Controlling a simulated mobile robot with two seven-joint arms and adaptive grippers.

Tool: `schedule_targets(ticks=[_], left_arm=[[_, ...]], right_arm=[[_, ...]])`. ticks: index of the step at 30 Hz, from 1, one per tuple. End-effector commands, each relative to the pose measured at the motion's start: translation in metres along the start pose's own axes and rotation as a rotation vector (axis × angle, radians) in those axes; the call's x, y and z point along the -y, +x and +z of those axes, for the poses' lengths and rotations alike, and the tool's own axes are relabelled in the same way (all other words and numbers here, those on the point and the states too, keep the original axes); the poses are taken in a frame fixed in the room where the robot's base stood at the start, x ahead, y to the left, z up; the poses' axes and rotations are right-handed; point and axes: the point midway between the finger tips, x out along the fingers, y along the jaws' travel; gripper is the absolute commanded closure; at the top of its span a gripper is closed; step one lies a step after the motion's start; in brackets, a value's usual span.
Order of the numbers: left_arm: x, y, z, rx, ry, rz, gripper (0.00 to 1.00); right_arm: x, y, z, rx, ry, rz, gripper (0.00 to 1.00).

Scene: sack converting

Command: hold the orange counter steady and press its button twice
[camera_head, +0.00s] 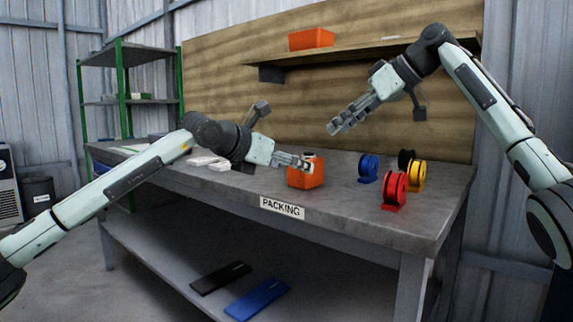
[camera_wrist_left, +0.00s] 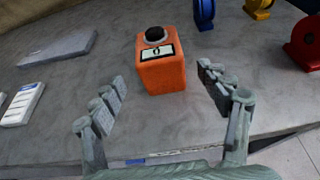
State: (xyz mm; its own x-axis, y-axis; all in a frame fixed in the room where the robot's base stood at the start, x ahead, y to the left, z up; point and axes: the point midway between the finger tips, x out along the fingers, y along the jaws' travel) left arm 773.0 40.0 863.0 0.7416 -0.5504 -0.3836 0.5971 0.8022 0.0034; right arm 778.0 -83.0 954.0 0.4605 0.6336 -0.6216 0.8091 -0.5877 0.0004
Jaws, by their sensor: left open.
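The orange counter (camera_head: 304,178) is a box standing upright near the front of the grey workbench. In the left wrist view the counter (camera_wrist_left: 162,75) shows a black button (camera_wrist_left: 155,34) on top and a small display that looks like 0. My left gripper (camera_head: 309,164) is open at the counter. In the wrist view its fingers stand to either side of and short of the box, with gaps and no visible contact. My right gripper (camera_head: 334,128) hangs above and behind the counter, apart from it. Its fingers look close together, but the angle hides any gap.
Blue (camera_head: 368,168), red (camera_head: 394,190), yellow (camera_head: 416,174) and black (camera_head: 405,158) spools stand right of the counter. White packs (camera_head: 209,162) lie to its left. A shelf (camera_head: 345,52) with an orange bin (camera_head: 311,38) is above. The workbench (camera_head: 345,211) is clear around the counter's front.

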Motion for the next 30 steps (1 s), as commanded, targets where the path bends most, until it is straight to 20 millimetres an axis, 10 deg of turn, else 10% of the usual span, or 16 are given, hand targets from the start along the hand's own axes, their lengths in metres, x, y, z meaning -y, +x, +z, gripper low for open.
schedule_targets(ticks=[12,25,30], left_arm=[[0.002,0.059,0.001,0.001,-0.003,-0.004,0.24],[0.001,0.07,0.0,0.001,-0.002,-0.003,0.24],[0.001,0.069,0.0,0.001,-0.002,-0.003,0.45]], right_arm=[[0.0,0.0,0.0,0.0,0.0,0.0,0.66],[0.0,0.0,0.0,0.0,0.0,0.0,0.66],[0.0,0.0,0.0,0.0,0.0,0.0,0.66]])
